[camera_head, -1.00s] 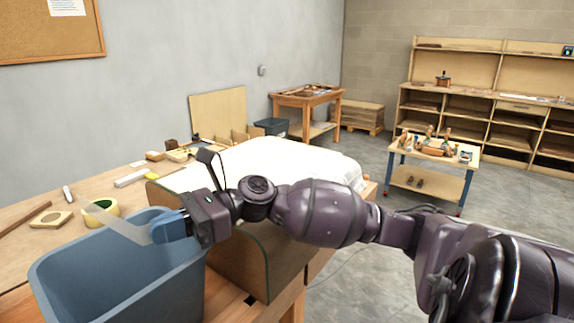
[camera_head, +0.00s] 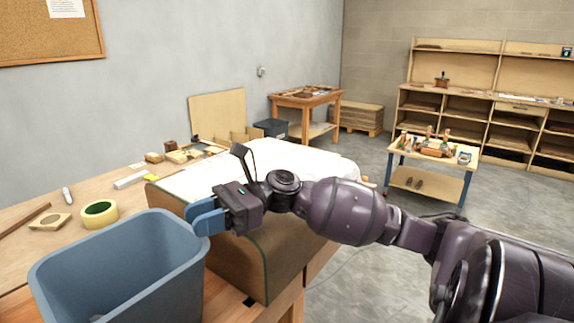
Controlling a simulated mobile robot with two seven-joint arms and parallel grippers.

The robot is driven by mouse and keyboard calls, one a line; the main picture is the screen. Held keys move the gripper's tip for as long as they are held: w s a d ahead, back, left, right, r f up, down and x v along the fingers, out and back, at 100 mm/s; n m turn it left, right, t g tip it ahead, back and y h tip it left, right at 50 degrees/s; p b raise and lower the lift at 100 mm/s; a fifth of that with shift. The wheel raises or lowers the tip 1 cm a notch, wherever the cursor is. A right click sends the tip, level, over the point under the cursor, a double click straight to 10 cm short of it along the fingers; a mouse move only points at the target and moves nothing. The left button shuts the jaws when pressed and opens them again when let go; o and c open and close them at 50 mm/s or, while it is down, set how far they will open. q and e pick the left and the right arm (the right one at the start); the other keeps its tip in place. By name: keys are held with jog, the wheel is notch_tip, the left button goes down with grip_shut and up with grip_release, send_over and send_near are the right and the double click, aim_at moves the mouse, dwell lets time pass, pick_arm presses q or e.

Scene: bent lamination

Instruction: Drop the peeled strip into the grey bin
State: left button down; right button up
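The grey-blue bin (camera_head: 120,275) stands open at the lower left on the bench. A small pale patch (camera_head: 97,318) shows low inside it at the picture's bottom edge; it may be part of the peeled strip, but most of the bin's floor is hidden. My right gripper (camera_head: 202,217), with blue fingers, is just above the bin's right rim. Its fingers stand slightly apart with no strip between them. My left gripper is not in view.
A curved form (camera_head: 262,252) with a white sheet (camera_head: 285,160) over it stands right of the bin. A tape roll (camera_head: 100,213), a wooden block (camera_head: 50,221) and a marker (camera_head: 67,195) lie on the bench (camera_head: 100,185) behind the bin.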

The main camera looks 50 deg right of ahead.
jog(key=shift+v, duration=2.2)
